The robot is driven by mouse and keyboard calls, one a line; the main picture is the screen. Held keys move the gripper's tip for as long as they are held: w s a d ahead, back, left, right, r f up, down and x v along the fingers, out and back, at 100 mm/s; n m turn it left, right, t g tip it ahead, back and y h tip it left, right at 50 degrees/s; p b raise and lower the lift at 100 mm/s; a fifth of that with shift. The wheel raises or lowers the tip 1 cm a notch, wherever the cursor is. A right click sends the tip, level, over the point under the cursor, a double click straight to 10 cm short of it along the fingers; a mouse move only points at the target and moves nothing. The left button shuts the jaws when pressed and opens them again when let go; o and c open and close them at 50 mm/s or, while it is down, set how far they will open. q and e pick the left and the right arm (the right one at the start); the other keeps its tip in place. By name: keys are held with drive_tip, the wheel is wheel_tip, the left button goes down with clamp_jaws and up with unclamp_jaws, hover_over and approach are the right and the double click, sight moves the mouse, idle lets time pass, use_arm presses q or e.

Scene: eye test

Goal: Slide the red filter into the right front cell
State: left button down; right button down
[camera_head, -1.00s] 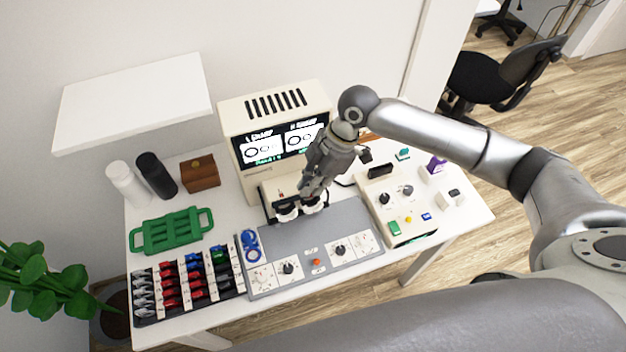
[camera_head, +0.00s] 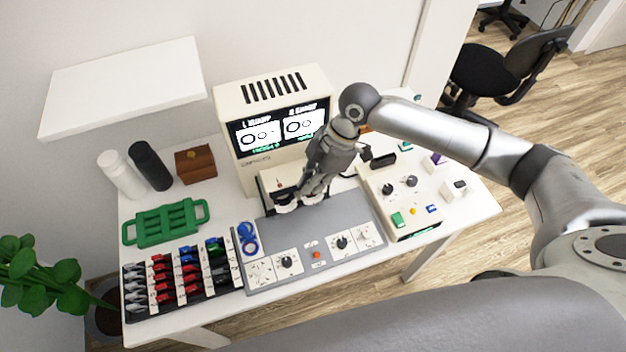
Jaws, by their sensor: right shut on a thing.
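The eye-test machine (camera_head: 244,170) stands at the back middle of the table. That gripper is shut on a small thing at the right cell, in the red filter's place. The thing is too hidden to see its colour or how far in it sits. Other red filters (camera_head: 164,287) lie in the dark rack (camera_head: 139,338) at the front left. My left gripper is not in view.
A grey panel (camera_head: 325,222) with dials lies before the machine, with blue rings (camera_head: 248,243) at its left. A cream control box (camera_head: 390,205) is close on the right. A green tray (camera_head: 140,229), brown box (camera_head: 196,166) and two cylinders (camera_head: 150,166) stand left.

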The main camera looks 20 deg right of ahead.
drive_tip(key=shift+f, duration=0.3)
drive_tip(key=shift+f+b, duration=0.45)
drive_tip(key=shift+f, duration=0.8)
drive_tip(key=c, duration=1.5)
unclamp_jaws()
drive_tip(key=v, duration=1.2)
